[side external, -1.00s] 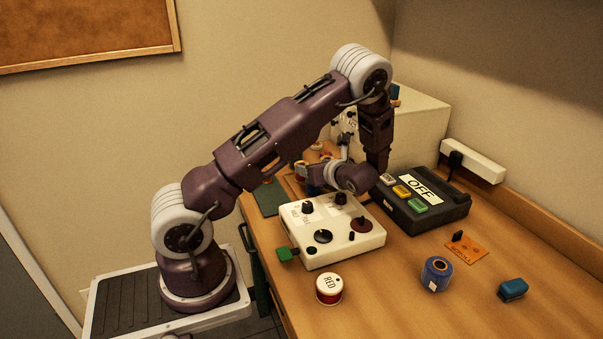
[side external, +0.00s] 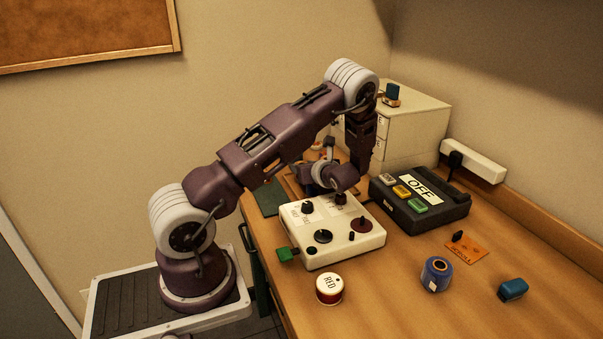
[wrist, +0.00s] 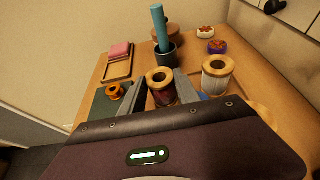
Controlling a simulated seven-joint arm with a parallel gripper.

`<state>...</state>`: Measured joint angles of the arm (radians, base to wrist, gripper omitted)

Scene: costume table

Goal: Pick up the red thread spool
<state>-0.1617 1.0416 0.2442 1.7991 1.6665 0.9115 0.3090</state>
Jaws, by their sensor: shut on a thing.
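A dark red thread spool (wrist: 161,91) with pale wooden ends stands between the two fingers of my gripper (wrist: 160,84) in the wrist view. The fingers are shut on its sides. A white thread spool (wrist: 216,76) stands just to the right, beside the right finger. A small orange spool (wrist: 113,92) lies to the left on a dark green mat (wrist: 103,104). In the side external view my wrist is low behind the white control box (side external: 318,245), and the fingers and held spool are hidden there.
A dark cup (wrist: 165,56) with a tall teal cylinder stands just beyond the spool. A tray (wrist: 118,70) with pink blocks is at the left.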

